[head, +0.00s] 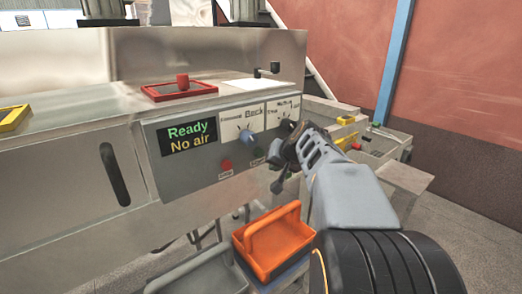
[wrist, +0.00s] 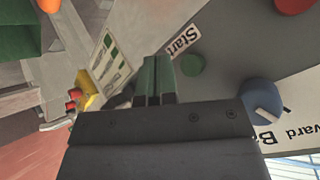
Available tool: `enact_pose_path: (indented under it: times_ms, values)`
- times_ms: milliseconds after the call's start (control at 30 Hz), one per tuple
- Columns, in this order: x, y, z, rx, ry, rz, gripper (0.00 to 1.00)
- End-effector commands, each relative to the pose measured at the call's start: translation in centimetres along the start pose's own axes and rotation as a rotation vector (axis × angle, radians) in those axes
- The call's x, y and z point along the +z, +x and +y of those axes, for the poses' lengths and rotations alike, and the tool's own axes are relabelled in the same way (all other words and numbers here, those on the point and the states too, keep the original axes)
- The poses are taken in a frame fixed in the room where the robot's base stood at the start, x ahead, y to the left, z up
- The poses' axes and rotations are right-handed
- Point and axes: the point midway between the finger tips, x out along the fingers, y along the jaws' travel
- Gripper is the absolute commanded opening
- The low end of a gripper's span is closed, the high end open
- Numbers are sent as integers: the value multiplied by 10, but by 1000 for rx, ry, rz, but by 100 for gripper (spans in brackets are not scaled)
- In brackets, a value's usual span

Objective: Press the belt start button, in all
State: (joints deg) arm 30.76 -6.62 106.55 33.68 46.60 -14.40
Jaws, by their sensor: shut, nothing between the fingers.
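The green start button (head: 257,156) is on the front control panel, right of the red stop button (head: 226,165). In the wrist view the green button (wrist: 192,65) sits beside the label reading "Start" (wrist: 183,40). My gripper (head: 277,175) is just right of the green button in the head view. In the wrist view my gripper's fingers (wrist: 155,72) are shut together, empty, and lie left of the button. I see a gap beside the button there; depth to the panel is hard to tell.
A blue knob (head: 246,137) is above the buttons. The screen (head: 186,138) reads "Ready" and "No air". An orange tray (head: 268,243) stands below the panel. A red-framed item (head: 180,90) lies on the machine top. Yellow parts (head: 348,142) are at the right.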

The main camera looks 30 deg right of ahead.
Motion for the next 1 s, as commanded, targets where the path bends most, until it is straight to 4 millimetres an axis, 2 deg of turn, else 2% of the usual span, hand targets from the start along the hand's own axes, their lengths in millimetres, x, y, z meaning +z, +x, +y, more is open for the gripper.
enact_pose_path:
  times_ms: [400,1000]
  values:
    - [-16,23,-17,0,-1,-1,0]
    - [-18,25,-18,0,0,0,0]
